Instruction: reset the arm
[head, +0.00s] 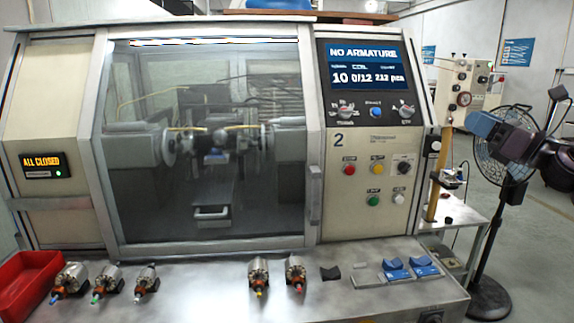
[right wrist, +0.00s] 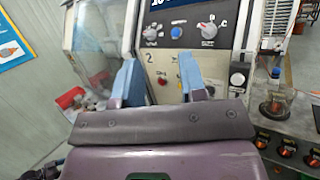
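My right gripper (head: 492,130) is raised at the right side of the head view, in front of the black fan. In the right wrist view its two light-blue fingers (right wrist: 160,80) stand apart with nothing between them, facing the machine's control panel. The gripper touches nothing that I can see. My left gripper is not in view. The winding machine (head: 360,215) has its glass door (head: 255,120) shut. Its screen (head: 363,65) reads "NO ARMATURE", and a sign (head: 47,165) reads "ALL CLOSED".
Several armatures (head: 258,275) lie in two groups on the front ledge (head: 215,290). A red bin (head: 28,283) is at the left end, and blue holders (head: 396,272) are at the right. A fan (head: 487,285) and a small side table (head: 465,215) stand right of the machine.

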